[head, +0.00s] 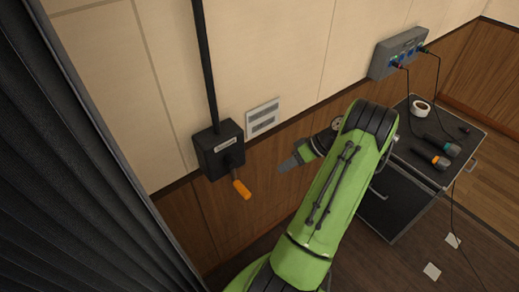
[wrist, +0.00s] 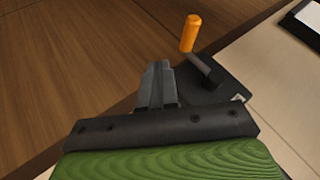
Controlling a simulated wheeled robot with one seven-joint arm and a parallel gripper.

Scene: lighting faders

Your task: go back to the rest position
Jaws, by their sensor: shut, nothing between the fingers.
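My green arm reaches up from the bottom of the head view. My gripper (head: 285,165) is at its end, pointing left, in front of the wood panelling. In the wrist view my gripper (wrist: 160,66) shows its grey fingers closed together with nothing between them. A black wall box (head: 219,150) with an orange-handled lever (head: 241,188) is left of the gripper, apart from it. The lever's handle points down and outward in the head view. In the wrist view the orange handle (wrist: 190,33) and the black box (wrist: 216,85) lie just beyond the fingers.
A white vented wall plate (head: 262,118) is right of the box. A grey connector panel (head: 398,53) with cables hangs at the upper right. A dark cart (head: 403,196) with a tape roll (head: 420,108) and two tools stands right of my arm. A black curtain (head: 70,180) fills the left.

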